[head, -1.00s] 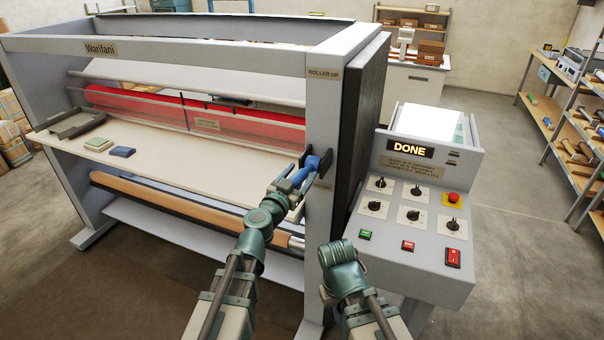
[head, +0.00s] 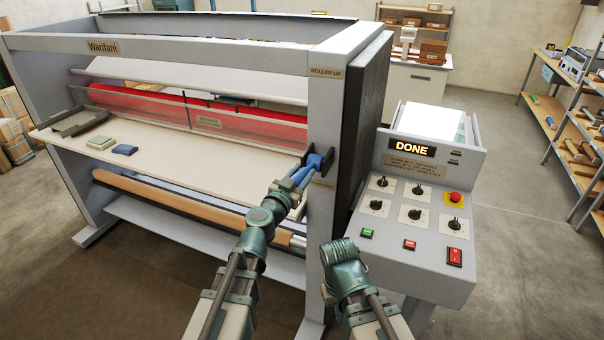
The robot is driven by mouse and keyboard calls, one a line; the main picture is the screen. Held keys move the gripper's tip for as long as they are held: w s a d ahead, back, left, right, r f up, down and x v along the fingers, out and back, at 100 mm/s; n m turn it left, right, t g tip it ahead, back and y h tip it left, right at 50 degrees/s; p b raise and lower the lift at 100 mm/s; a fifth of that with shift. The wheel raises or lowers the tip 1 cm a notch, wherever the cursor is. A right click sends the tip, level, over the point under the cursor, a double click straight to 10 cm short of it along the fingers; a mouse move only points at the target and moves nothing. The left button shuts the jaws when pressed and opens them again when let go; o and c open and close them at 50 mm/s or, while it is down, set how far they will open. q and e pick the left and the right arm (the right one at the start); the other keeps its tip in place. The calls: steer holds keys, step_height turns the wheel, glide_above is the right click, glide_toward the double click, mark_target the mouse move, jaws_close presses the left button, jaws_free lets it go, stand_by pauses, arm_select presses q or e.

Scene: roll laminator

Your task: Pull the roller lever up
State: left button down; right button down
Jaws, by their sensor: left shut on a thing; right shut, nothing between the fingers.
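The roller lever (head: 315,160) has a blue handle on a dark mount. It sits on the front face of the laminator's right post (head: 322,115), below a "ROLLER UP" label (head: 324,71). My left gripper (head: 302,176) is at the lever and shut on its handle; the fingers partly hide it. My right gripper (head: 343,250) is shut and empty, low in front of the post; its fingertips are hard to make out.
The control panel (head: 412,235) with knobs, buttons and a lit "DONE" display (head: 411,149) stands right of the post. The laminator's feed table (head: 200,170) holds a tray (head: 80,121) and two small pads. A brown roll (head: 170,200) lies below it.

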mark_target(308, 167)
stand_by(0.9)
arm_select(q)
steer(key=shift+r+p, duration=0.3)
steer(key=shift+p, duration=0.25)
steer(key=w+r+g+p, duration=0.1)
steer(key=g+p, duration=0.1)
steer(key=p, duration=0.3)
steer(key=w+r+g+y+p, duration=0.1)
steer(key=r+p, duration=0.1)
steer(key=p, duration=0.3)
steer(key=w+d+r+g+p, duration=0.1)
steer(key=r+g+p, duration=0.1)
steer(key=p, duration=0.3)
steer(key=shift+w+r+g+y, duration=0.15)
steer(key=shift+g+y, duration=0.15)
steer(key=shift+y, duration=0.1)
steer(key=shift+w+d+r+g+p, duration=0.15)
steer(key=shift+w+g+p, duration=0.35)
steer(key=shift+p, duration=0.8)
steer(key=shift+s, duration=0.15)
steer(key=shift+c, duration=2.3)
jaws_free()
steer(key=shift+s, duration=0.1)
